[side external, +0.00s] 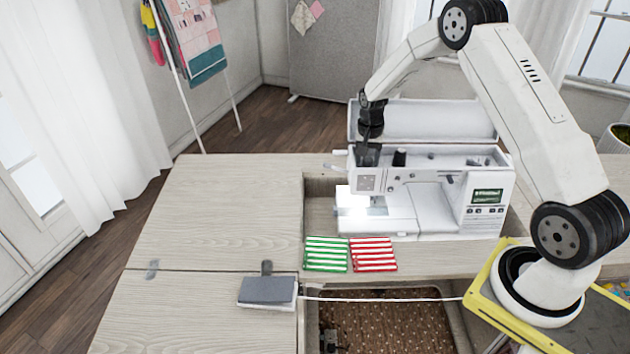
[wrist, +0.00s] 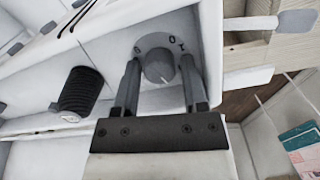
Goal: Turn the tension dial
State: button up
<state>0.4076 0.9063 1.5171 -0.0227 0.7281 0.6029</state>
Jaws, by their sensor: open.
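The tension dial (wrist: 158,67) is a grey round knob on the white sewing machine, with dark marks on the plate around it in the wrist view. My gripper (wrist: 160,72) is open, with one finger on each side of the dial. I cannot tell whether either finger touches it. In the side external view my gripper (side external: 367,160) is at the upper left end of the sewing machine (side external: 440,185), where it hides the dial. The machine stands in the cabinet's recess with its lid raised behind.
A black spool-like part (wrist: 80,92) is left of the fingers in the wrist view. Green-striped (side external: 326,254) and red-striped (side external: 373,254) cloths lie before the machine. A grey pedal-like box (side external: 267,292) with a white cord sits on the cabinet top (side external: 225,215), which is mostly clear.

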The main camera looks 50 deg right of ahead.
grip_shut()
jog(key=shift+n, duration=3)
grip_release()
jog(key=shift+r, duration=0.1)
